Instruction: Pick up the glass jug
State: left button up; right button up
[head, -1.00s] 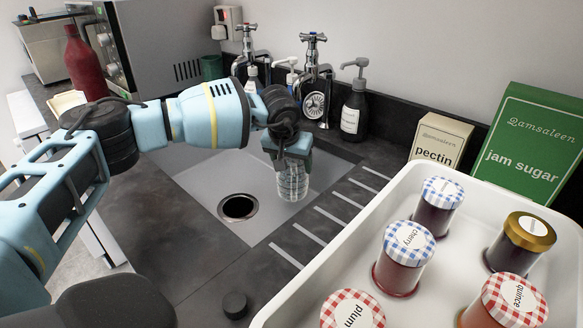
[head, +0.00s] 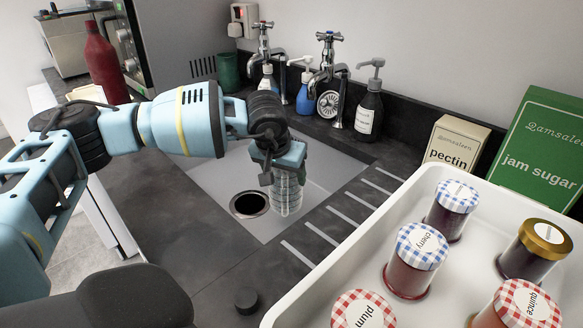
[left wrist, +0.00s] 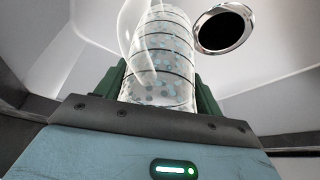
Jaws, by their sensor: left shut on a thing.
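The glass jug (head: 288,193) is clear and ribbed, with faint bands around it. My left gripper (head: 279,168) is shut on it from above and holds it over the grey sink basin, right of the drain hole. In the left wrist view the jug (left wrist: 160,62) stands between the two dark green fingers, and a curved clear handle shows on its left. I cannot tell whether its base touches the sink floor. My right gripper is not in view.
The sink (head: 225,178) has a round drain (head: 249,204) and two taps (head: 328,75) behind it. A white tray (head: 300,318) of several jam jars is at the right. A dark soap bottle (head: 369,110) and a pectin box (head: 455,145) stand behind. A small black knob (head: 246,302) is in front.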

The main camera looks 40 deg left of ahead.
aim_at(285, 190)
pick_arm(q)
jog(key=s, duration=0.7)
jog(key=shift+s+d+r, duration=0.15)
jog(key=shift+s+r, duration=0.15)
jog(key=shift+r, duration=0.05)
jog(key=shift+s, duration=0.1)
dwell(0.3)
jog(key=shift+d, duration=0.1)
